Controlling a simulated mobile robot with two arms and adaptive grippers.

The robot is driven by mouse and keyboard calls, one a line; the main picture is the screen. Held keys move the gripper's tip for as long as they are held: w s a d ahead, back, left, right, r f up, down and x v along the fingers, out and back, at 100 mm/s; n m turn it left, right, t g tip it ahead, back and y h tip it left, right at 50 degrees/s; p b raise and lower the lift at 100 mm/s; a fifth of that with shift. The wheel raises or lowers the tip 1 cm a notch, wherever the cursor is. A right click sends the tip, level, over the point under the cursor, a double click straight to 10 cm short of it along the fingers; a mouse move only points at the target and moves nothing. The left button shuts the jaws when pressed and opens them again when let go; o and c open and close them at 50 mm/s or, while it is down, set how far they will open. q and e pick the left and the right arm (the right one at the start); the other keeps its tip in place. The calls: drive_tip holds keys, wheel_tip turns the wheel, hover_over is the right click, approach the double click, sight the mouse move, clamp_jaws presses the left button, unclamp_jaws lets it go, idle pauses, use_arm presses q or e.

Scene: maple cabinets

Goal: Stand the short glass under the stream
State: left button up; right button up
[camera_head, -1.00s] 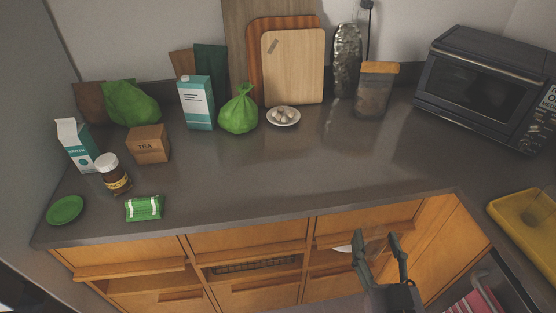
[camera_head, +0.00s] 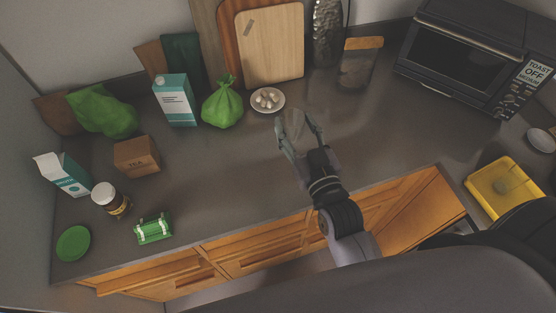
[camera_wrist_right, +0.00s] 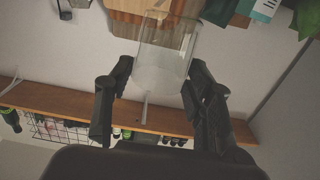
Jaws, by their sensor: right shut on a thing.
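My right gripper (camera_head: 299,139) is over the counter, in front of the small white plate. In the wrist view its two fingers (camera_wrist_right: 151,92) close on the sides of a clear, short glass (camera_wrist_right: 162,62). In the head view the glass (camera_head: 295,124) is faint between the fingertips. I cannot tell whether the glass touches the counter. No stream or tap shows in either view. My left gripper is not in view.
A white plate with pale lumps (camera_head: 267,100) lies just beyond the gripper. A green bag (camera_head: 222,104) and a carton (camera_head: 174,100) stand to the left. A toaster oven (camera_head: 470,57) and a yellow tray (camera_head: 480,196) are at right.

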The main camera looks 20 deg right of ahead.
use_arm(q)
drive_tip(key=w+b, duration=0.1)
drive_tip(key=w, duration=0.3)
use_arm(e)
drive_tip(key=f+b, duration=0.4)
drive_tip(key=f, duration=0.2)
drive_tip(key=f+b, duration=0.4)
drive_tip(key=f, duration=0.3)
drive_tip(key=f+b, duration=0.4)
drive_tip(key=f, duration=0.3)
drive_tip(key=shift+w+f, duration=0.1)
drive_tip(key=shift+w, duration=0.2)
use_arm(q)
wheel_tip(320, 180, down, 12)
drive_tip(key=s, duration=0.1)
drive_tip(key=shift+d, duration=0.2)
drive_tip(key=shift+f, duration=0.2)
use_arm(e)
drive_tip(key=o, duration=1.2)
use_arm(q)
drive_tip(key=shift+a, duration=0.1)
use_arm(e)
drive_tip(key=shift+o, duration=0.3)
